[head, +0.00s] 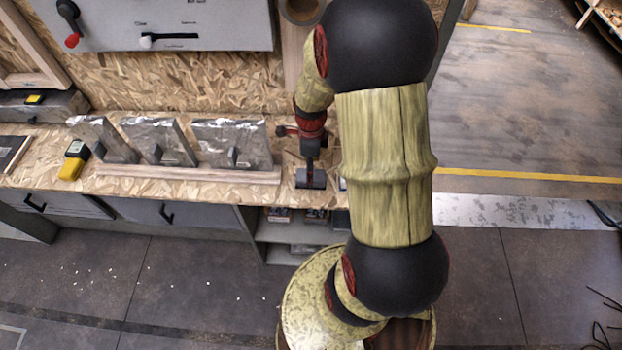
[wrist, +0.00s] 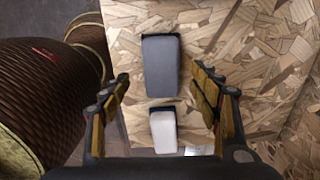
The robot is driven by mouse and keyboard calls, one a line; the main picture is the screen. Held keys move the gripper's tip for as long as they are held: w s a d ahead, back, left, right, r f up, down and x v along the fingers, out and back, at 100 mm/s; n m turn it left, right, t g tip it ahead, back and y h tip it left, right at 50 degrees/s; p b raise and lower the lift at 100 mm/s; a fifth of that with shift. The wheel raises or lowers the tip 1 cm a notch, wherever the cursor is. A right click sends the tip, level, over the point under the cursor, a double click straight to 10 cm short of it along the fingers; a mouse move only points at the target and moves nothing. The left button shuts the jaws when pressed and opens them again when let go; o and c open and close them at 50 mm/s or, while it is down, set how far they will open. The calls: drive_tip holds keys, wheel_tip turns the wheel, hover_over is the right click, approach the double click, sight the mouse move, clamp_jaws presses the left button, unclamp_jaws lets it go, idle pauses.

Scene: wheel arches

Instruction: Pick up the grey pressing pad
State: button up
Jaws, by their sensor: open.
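The grey pressing pad (wrist: 161,66) is a dark grey block with rounded edges, lying on the chipboard worktop in the wrist view. In the head view a dark grey block (head: 311,180), which looks like the same pad, lies at the worktop's front edge under my gripper (head: 311,148). In the wrist view my gripper (wrist: 161,76) is open, with one finger on each side of the pad's near part and a gap on both sides. Nothing is held. I cannot tell exactly how high the fingertips are above the worktop.
A white block (wrist: 163,131) lies just beside the pad, in line with it. Several upright grey plates (head: 232,145) stand on a wooden strip to the left. A yellow device (head: 73,160) lies farther left. A grey wall panel (head: 160,25) hangs above. My arm hides the worktop's right end.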

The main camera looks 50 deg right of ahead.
sight(319, 175)
wheel_tip(319, 175, down, 5)
drive_tip(key=shift+w+d+b, duration=0.1)
drive_tip(key=shift+b, duration=0.85)
drive_tip(key=shift+c, duration=0.3)
drive_tip(key=c, duration=1.1)
drive_tip(key=shift+c, duration=0.4)
drive_tip(key=shift+r, duration=0.15)
